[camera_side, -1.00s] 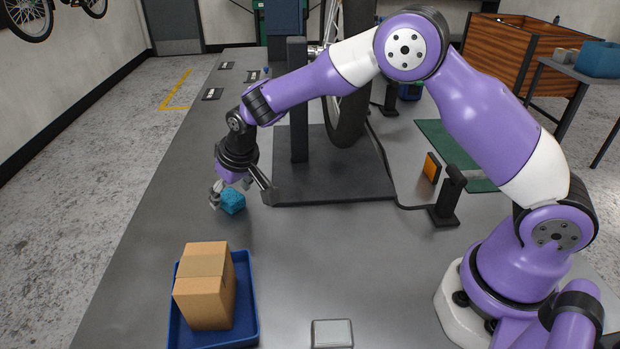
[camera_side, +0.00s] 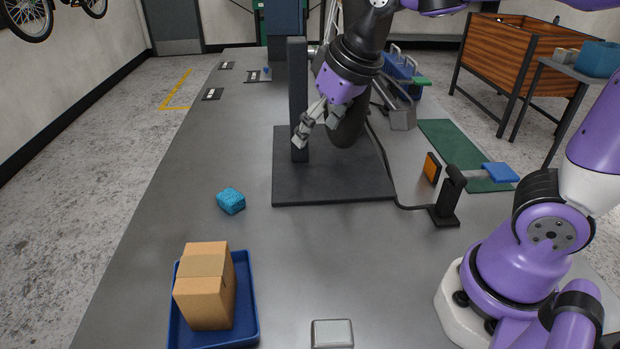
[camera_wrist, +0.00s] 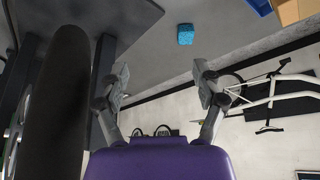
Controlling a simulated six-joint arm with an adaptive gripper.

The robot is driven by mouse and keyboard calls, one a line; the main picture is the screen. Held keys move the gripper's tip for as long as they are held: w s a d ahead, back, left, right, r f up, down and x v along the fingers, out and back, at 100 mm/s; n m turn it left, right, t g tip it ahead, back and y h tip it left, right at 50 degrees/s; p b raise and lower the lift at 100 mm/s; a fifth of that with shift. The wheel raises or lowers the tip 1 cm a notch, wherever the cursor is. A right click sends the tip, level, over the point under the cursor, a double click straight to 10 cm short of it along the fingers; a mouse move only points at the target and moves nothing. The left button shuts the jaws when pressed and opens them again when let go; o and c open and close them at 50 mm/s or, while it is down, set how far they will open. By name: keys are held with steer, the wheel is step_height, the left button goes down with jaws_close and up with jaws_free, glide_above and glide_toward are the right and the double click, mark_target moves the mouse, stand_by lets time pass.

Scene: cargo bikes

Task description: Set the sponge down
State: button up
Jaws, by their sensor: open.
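The blue sponge (camera_side: 231,201) lies on the grey bench top, left of the dark stand base and beyond the blue tray. It also shows in the wrist view (camera_wrist: 185,34), near the top middle, clear of the fingers. My gripper (camera_side: 306,138) is raised above the dark base, up and to the right of the sponge, beside the upright post. In the wrist view its fingers (camera_wrist: 160,82) are spread apart with nothing between them.
A cardboard box (camera_side: 207,287) stands in the blue tray (camera_side: 252,305) at the front left. The dark stand base (camera_side: 330,190) carries an upright post (camera_side: 298,90) and a wheel. An orange panel (camera_side: 432,168) and black post (camera_side: 449,195) stand right. Bench around the sponge is clear.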

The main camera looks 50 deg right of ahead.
steer(key=s+d+f, duration=0.1)
steer(key=s+d, duration=0.1)
steer(key=s, duration=0.7)
steer(key=shift+s+d+f, duration=0.2)
steer(key=shift+s+f, duration=0.05)
steer(key=shift+s, duration=0.1)
